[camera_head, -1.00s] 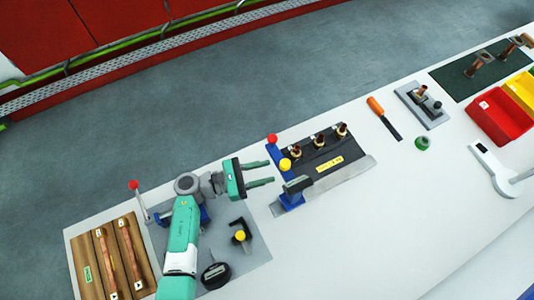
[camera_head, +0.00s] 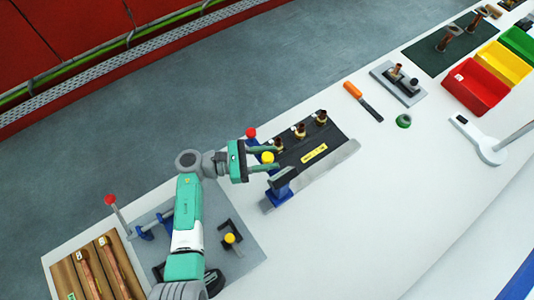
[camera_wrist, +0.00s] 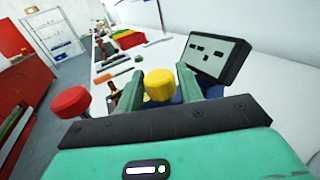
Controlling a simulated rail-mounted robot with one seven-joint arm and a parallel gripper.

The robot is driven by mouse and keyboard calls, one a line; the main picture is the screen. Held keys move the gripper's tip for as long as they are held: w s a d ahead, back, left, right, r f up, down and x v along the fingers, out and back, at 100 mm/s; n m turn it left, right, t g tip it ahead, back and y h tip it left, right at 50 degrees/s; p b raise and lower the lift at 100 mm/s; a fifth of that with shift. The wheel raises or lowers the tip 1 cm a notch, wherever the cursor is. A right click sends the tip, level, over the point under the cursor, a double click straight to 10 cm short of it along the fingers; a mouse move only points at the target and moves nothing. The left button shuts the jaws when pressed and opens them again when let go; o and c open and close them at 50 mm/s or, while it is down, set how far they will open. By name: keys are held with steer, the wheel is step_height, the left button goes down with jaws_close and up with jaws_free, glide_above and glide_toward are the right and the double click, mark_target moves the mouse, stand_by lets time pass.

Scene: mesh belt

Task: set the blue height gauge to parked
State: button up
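The blue height gauge (camera_head: 282,196) appears to be the blue-based fixture with a dark display at the near left end of the dark mesh belt. A yellow knob (camera_head: 267,157) and a red knob (camera_head: 251,132) stand beside it. My gripper (camera_head: 269,158) is open, with one finger on each side of the yellow knob. In the wrist view the yellow knob (camera_wrist: 158,86) sits between the fingertips, with the display box (camera_wrist: 214,58) to the right and the red knob (camera_wrist: 70,103) at the left. Whether the fingers touch the knob cannot be told. The gauge's lower part is largely hidden there.
The mesh belt (camera_head: 318,146) carries several brass-and-brown pieces. A second fixture with a red-tipped lever (camera_head: 109,200) stands at left by a wooden tray (camera_head: 62,271). An orange-handled tool (camera_head: 353,90) and red bin (camera_head: 466,88) lie to the right. The white table's front is clear.

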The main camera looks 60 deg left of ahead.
jaws_close()
steer(key=shift+s+r+p, duration=0.2)
steer(key=shift+s+p, duration=0.05)
steer(key=shift+p, duration=0.2)
steer(key=shift+s+p, duration=0.45)
steer(key=shift+f, duration=0.15)
jaws_free()
steer(key=shift+s, duration=0.15)
steer(key=shift+d, duration=0.1)
